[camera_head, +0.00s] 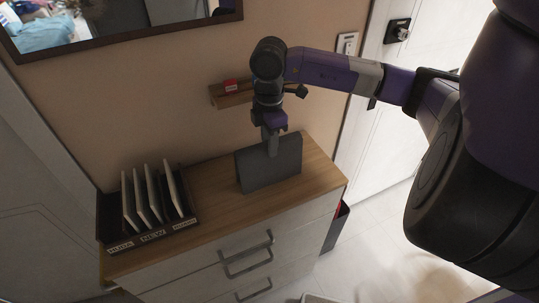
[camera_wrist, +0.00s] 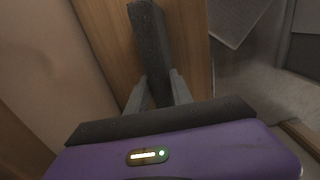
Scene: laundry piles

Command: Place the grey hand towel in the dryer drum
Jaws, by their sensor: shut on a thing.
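My gripper (camera_head: 271,147) is shut on the upper edge of a grey, flat, rectangular thing (camera_head: 268,165), which stands upright on its long side. It looks stiff, like a slab or folded cloth; I cannot tell for certain that it is the hand towel. It is over the right part of the wooden dresser top (camera_head: 215,205), its lower edge at or just above the wood. In the wrist view the grey thing (camera_wrist: 150,40) shows edge-on between the two fingers (camera_wrist: 159,95). No dryer or drum is seen in either view.
A dark rack (camera_head: 154,236) with several upright white cards stands on the dresser's left end. A small wall shelf (camera_head: 233,98) with a red item (camera_head: 231,86) is behind my gripper. A dark bin (camera_head: 336,230) stands right of the dresser. A mirror (camera_head: 120,35) hangs at upper left.

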